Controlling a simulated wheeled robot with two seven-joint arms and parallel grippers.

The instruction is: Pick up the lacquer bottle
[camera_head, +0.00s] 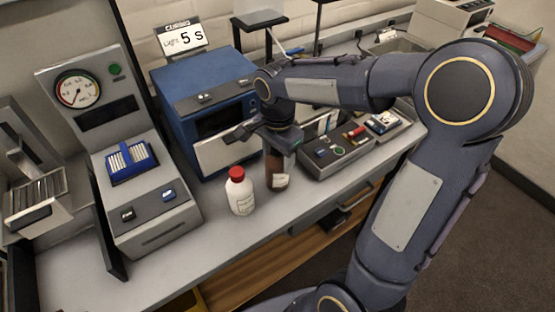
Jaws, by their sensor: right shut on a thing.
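A dark brown bottle (276,168) with a pale label near its base is upright at the front of the grey bench. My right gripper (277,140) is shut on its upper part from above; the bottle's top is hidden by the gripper. I cannot tell whether its base touches the bench. A white bottle (240,196) with a red cap and a printed label stands upright just left of it, apart from the gripper. Which bottle holds lacquer is too small to read. My left gripper is not in view.
A blue curing box (205,88) with a "5 s" sign (184,40) stands behind the bottles. A gauge machine (95,95) is at left. The bench front left (210,245) is clear.

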